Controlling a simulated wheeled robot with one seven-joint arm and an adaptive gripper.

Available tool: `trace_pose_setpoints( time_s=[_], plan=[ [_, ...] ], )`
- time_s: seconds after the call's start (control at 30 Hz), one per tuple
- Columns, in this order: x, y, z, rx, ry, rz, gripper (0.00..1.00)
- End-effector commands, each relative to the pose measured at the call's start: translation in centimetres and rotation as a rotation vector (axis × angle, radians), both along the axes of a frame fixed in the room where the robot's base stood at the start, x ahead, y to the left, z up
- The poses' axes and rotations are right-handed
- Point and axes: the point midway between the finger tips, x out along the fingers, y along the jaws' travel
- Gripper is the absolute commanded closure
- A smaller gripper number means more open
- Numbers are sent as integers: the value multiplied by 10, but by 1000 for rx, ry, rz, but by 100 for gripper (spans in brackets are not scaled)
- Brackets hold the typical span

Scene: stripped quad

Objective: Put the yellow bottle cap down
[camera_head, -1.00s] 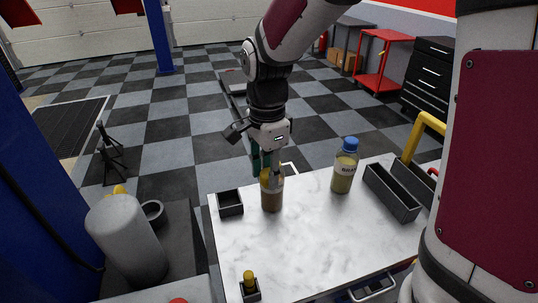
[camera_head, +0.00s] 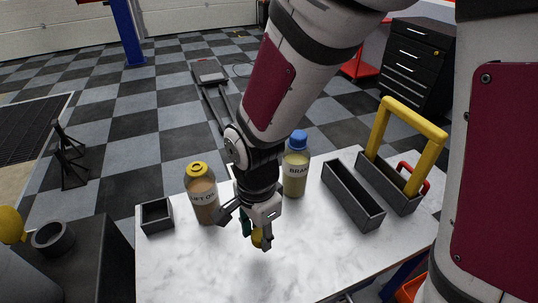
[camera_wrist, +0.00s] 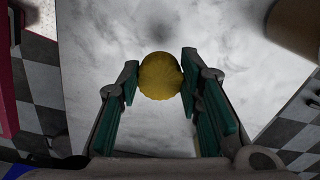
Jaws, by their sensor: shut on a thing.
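My gripper (camera_head: 256,240) points down over the middle of the white marble table top (camera_head: 190,262). It is shut on a round, ridged yellow bottle cap (camera_head: 257,236). The cap also shows between the green finger pads in the wrist view (camera_wrist: 160,76). The cap seems to be a little above the table; the exact gap cannot be told. A LIFT OIL bottle (camera_head: 204,200) with brown liquid and a yellow top stands upright to the left of my gripper.
A blue-capped bottle (camera_head: 295,172) stands behind my gripper. A small dark box (camera_head: 157,215) sits at the table's left edge. A long dark tray (camera_head: 352,194) and a yellow-handled carrier (camera_head: 388,186) are at the right. The table's front area is clear.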

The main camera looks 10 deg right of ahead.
Motion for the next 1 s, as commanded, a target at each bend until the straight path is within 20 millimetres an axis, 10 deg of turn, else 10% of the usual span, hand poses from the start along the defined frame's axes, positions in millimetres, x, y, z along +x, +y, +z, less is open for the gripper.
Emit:
trace_pose_setpoints(
  time_s=[0.17,0.7,1.0],
  plan=[
    [12,4,-9,0,-1,13,82],
    [136,7,-20,0,-1,11,82],
    [158,8,-26,0,1,13,82]
  ],
)
